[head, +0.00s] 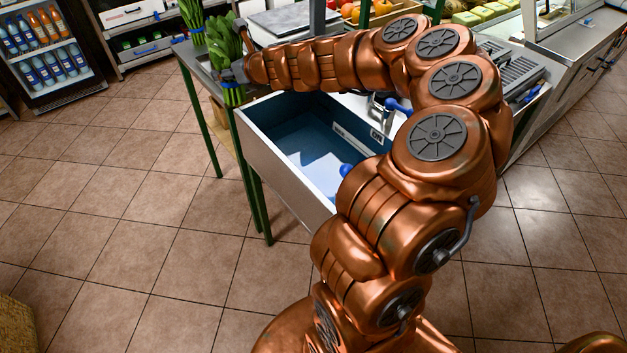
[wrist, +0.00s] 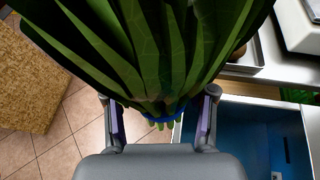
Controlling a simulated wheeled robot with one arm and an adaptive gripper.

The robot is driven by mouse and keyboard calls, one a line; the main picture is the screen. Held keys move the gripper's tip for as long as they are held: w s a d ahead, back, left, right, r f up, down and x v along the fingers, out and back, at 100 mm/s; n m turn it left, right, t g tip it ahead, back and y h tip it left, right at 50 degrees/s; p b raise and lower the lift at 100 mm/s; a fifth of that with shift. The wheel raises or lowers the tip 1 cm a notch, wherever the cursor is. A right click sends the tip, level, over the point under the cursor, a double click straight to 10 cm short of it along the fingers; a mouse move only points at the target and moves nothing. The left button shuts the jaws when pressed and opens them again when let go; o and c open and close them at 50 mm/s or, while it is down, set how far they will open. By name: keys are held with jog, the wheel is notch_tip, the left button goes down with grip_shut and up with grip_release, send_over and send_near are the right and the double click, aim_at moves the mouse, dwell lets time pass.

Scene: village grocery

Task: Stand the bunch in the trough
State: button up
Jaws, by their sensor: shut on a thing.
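A bunch of broad green leaves (head: 222,42) with a blue band stands upright in my gripper (head: 240,70), at the left back corner of the trough in the head view. In the wrist view the bunch (wrist: 165,50) fills the upper middle, and its band and stem ends show between the two fingers of my gripper (wrist: 160,115), which is shut on it. The trough (head: 285,179) has pale outer walls and a blue inside. It also shows at the lower right of the wrist view (wrist: 245,135). The bunch appears beside the trough's edge; its exact height is unclear.
Another green bunch (head: 192,18) stands on the counter (head: 205,66) behind. A grey scale-like plate (head: 283,23) and produce crates lie at the back. A blue-handled tap (head: 398,106) is at the trough's right. The tiled floor at left is free.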

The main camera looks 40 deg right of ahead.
jog(key=d+f+b, duration=1.5)
jog(key=f+b, duration=0.3)
jog(key=b, duration=0.2)
jog(key=shift+m+h, duration=0.4)
jog(key=shift+s+a+f+b, duration=0.2)
jog(key=shift+f+b, duration=0.95)
jog(key=shift+f, duration=1.35)
jog(key=shift+s+a+f+b, duration=0.15)
jog(key=shift+f+b, duration=1)
jog(key=shift+f, duration=1.3)
jog(key=shift+d+f, duration=0.1)
jog(key=shift+f, duration=0.05)
jog(key=o, duration=1.4)
jog(key=shift+o, duration=0.2)
jog(key=shift+s+d+r, duration=0.1)
jog(key=shift+s+r, duration=0.3)
jog(key=shift+s, duration=0.05)
jog(key=a+p+v, duration=0.1)
jog(key=p+v, duration=0.2)
jog(key=v, duration=0.8)
jog(key=shift+d+f, duration=0.15)
jog(key=shift+d, duration=0.3)
